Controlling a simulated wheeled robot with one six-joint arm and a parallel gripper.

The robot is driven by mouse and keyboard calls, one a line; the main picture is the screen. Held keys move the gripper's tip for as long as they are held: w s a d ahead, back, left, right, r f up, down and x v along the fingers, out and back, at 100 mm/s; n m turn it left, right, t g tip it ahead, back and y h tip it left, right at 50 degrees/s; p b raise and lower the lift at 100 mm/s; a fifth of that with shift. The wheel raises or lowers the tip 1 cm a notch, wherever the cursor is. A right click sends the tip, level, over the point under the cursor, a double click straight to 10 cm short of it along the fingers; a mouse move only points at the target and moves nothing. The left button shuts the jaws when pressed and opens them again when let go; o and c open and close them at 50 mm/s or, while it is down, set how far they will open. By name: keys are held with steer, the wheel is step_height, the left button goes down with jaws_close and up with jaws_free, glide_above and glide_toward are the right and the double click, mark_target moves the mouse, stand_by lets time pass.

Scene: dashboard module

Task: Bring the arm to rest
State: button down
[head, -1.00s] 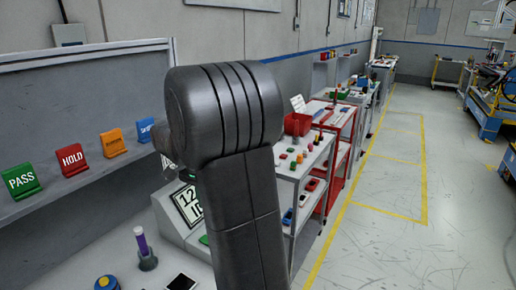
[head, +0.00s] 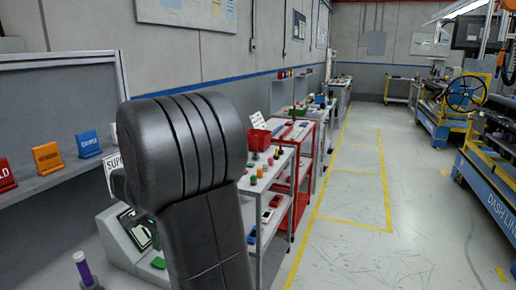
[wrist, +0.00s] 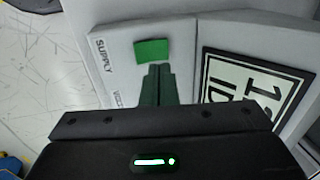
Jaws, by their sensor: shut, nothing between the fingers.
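My arm stands raised across the middle of the head view, its dark elbow and links large in front of the bench. In the wrist view my gripper (wrist: 156,72) is shut and empty, its two dark fingers together. They point toward a grey console (wrist: 117,70) with a green button (wrist: 152,50) and a black-and-white display (wrist: 258,92). No contact is visible. In the head view the console's green button (head: 158,263) and display (head: 134,230) show left of my arm.
A shelf on the left carries an orange sign (head: 47,158) and a blue sign (head: 89,144). A grey cart (head: 262,200) and a red cart (head: 302,165) stand right of my arm. Yellow-lined floor (head: 350,220) beyond is clear.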

step_height(320, 180, up, 6)
steer(key=d, duration=0.1)
steer(key=shift+s, duration=0.2)
stand_by(0.3)
